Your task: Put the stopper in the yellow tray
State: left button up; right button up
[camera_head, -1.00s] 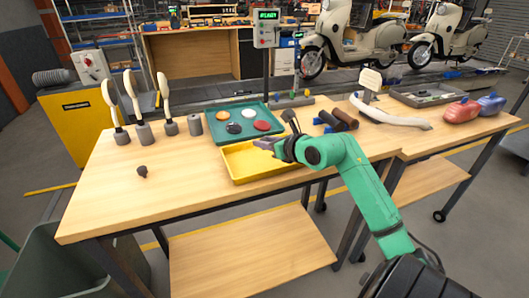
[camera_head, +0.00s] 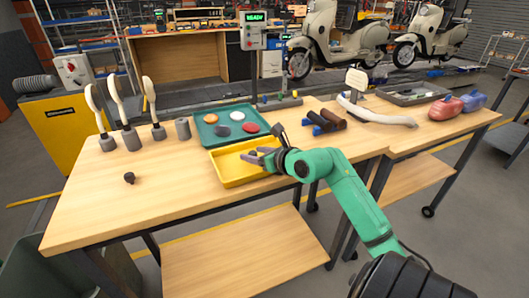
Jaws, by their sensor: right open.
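The yellow tray (camera_head: 228,171) lies on the wooden table, in front of the green tray, and looks empty where I can see into it. A small dark knob-like piece, which looks like the stopper (camera_head: 129,178), rests on the table's left part, well left of the yellow tray. My right gripper (camera_head: 254,157) is open and empty, over the right part of the yellow tray, and hides some of it. I cannot tell its exact height above the tray. My left gripper is not in view.
The green tray (camera_head: 208,142) holds several coloured discs. Mirror-like pieces in grey holders (camera_head: 107,142) and a grey cylinder (camera_head: 183,129) stand at the back left. Dark and brown cylinders (camera_head: 328,121) lie right of the trays. The table's front left is clear.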

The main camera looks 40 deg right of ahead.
jog(key=b+v, duration=0.1)
jog(key=v, duration=1)
jog(key=shift+s+b, duration=0.2)
jog(key=shift+b, duration=0.2)
